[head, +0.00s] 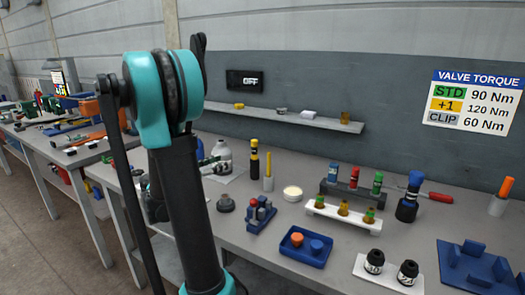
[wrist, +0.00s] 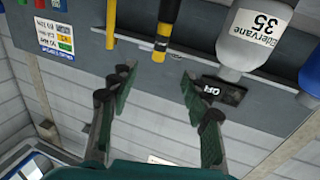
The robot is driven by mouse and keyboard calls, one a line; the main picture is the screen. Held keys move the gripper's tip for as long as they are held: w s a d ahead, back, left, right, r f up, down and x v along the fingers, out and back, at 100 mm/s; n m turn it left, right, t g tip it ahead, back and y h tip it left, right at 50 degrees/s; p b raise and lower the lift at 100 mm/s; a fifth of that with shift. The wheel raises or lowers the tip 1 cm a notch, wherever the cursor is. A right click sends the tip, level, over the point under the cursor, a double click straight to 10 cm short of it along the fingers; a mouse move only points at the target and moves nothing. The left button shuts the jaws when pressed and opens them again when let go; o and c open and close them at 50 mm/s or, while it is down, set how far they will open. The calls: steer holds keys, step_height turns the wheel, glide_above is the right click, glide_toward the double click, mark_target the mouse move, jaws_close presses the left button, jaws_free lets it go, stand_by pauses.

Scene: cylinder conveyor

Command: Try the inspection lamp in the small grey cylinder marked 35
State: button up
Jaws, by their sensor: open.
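My gripper (wrist: 157,80) is open and empty in the wrist view, its two dark green fingers spread apart. A pale grey-white bottle (wrist: 258,38) with a label reading "Edervane 35" appears upside down to the right of the fingers. The same bottle (head: 221,157) stands on the bench in the head view, partly behind my arm. A black and yellow upright cylinder (head: 254,166) stands to its right; it also shows beyond the fingers in the wrist view (wrist: 164,28). I cannot tell whether it is the inspection lamp. No separate small grey cylinder with a readable 35 shows.
A yellow rod (head: 268,178) stands beside the black and yellow cylinder. An "OFF" sign (head: 244,81) hangs above a shelf (head: 290,117) at the back.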

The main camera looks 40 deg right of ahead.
mark_target(254, 150)
steer(key=d, duration=1.2)
steer(key=shift+w+d, duration=0.1)
steer(key=shift+d, duration=0.3)
steer(key=shift+w+d+f, duration=0.1)
steer(key=shift+d+f, duration=0.1)
steer(key=shift+d, duration=1.1)
steer(key=shift+w+d+f, duration=0.1)
steer(key=shift+d+f, duration=0.1)
steer(key=shift+d, duration=1.05)
steer(key=shift+c, duration=0.6)
jaws_close()
